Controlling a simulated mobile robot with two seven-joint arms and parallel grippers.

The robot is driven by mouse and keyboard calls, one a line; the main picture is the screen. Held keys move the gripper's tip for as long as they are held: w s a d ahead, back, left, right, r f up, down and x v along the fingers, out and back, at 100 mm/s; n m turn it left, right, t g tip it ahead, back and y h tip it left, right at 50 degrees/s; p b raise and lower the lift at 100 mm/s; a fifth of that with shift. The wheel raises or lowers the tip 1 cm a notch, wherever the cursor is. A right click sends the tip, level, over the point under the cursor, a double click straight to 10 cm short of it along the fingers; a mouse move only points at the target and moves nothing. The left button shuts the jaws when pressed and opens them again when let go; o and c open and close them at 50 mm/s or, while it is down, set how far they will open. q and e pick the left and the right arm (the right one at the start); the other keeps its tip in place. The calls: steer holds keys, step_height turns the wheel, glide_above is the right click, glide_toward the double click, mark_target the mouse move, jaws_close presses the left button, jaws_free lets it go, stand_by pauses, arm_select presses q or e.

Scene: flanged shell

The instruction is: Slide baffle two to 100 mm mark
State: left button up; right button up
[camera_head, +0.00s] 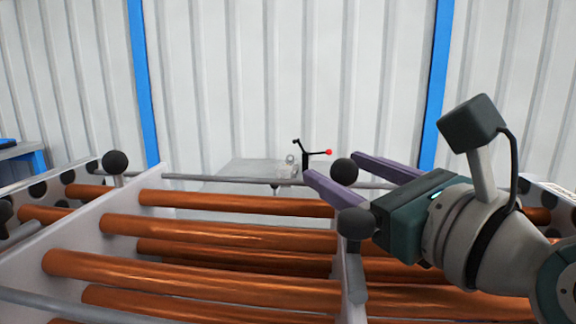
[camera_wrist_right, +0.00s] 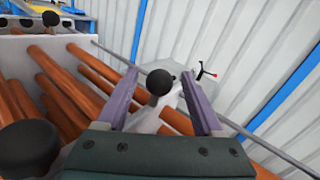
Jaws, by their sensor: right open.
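Two pale baffle plates show in the head view. One (camera_head: 95,215) stands at the left with a black ball knob (camera_head: 115,162). The other (camera_head: 352,285) stands right of centre, with a far knob (camera_head: 344,171) and a near knob (camera_head: 356,223). I see no numbers, so I cannot tell which is baffle two. My right gripper (camera_head: 332,167) is open above the right-hand baffle. In the right wrist view, the far knob (camera_wrist_right: 160,81) sits between the open purple fingers (camera_wrist_right: 160,74), with gaps at both sides. No 100 mm mark is readable. My left gripper is not in view.
Several copper tubes (camera_head: 220,232) run crosswise through the plates. A thin grey rod (camera_head: 225,179) runs behind them, another (camera_head: 60,305) in front. A grey table (camera_head: 240,172) with a black, red-tipped handle (camera_head: 308,152) stands behind, before a corrugated wall (camera_head: 290,80).

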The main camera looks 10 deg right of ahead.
steer(key=x, duration=0.3)
steer(key=shift+w+a, duration=0.1)
steer(key=shift+w, duration=0.1)
jaws_close()
stand_by(0.4)
stand_by(0.9)
